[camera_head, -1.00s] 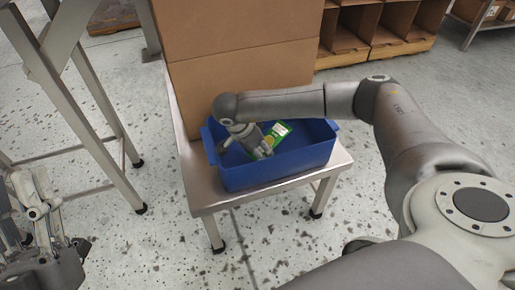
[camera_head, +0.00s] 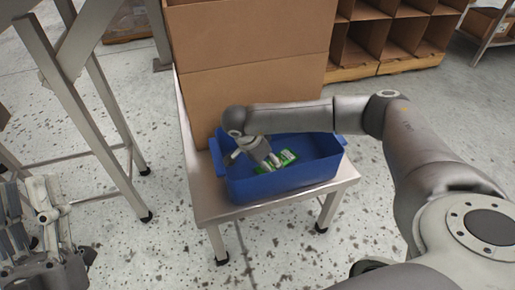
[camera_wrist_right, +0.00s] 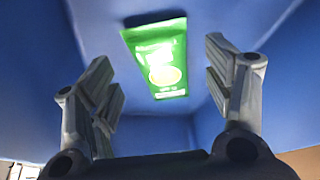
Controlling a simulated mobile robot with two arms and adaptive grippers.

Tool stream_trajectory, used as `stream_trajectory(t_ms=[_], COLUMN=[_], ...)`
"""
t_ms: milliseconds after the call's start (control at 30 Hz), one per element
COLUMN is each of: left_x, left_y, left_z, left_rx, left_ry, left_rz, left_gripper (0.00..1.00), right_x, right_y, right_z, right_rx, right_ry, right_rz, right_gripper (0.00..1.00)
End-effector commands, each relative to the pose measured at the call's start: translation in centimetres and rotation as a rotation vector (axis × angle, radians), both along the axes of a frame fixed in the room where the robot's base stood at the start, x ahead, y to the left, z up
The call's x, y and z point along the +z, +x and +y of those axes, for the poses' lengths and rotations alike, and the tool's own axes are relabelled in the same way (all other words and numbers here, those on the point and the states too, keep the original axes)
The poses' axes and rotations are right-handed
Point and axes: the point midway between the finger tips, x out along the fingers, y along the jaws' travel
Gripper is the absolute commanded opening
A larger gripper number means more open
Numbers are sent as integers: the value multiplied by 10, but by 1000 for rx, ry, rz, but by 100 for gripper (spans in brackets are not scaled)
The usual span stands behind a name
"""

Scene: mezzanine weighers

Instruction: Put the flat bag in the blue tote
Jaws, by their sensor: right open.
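The flat bag (camera_head: 288,157) is green with a pale label and lies inside the blue tote (camera_head: 285,184). My right gripper (camera_head: 266,162) reaches down into the tote and partly hides the bag in the head view. In the right wrist view the bag (camera_wrist_right: 158,60) lies against the blue surface of the tote (camera_wrist_right: 95,25), beyond and between the spread fingers of my right gripper (camera_wrist_right: 165,90). Neither finger touches it there. My left gripper (camera_head: 33,215) is at the lower left, away from the tote; its finger gap is unclear.
The tote stands on a small metal table (camera_head: 213,201). A large cardboard box (camera_head: 250,85) stands right behind the tote. A metal frame (camera_head: 95,120) is at the left. Cardboard bins (camera_head: 400,35) are at the back right. Open speckled floor lies in front.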

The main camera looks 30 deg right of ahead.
Motion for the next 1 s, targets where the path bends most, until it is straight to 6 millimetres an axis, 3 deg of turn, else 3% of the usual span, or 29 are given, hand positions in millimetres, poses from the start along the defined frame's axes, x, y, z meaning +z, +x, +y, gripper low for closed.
stream_trajectory(t_ms=[500,1000], left_x=[-72,-150], left_y=[46,47], left_z=[-2,8], left_rx=[24,46], left_ry=[134,240], left_rz=[474,879], left_gripper=[40,40], right_x=[58,113], right_y=[-1,-4], right_z=[19,43], right_rx=[1,2], right_ry=[0,0], right_rz=[-3,-1], right_gripper=[74,74])
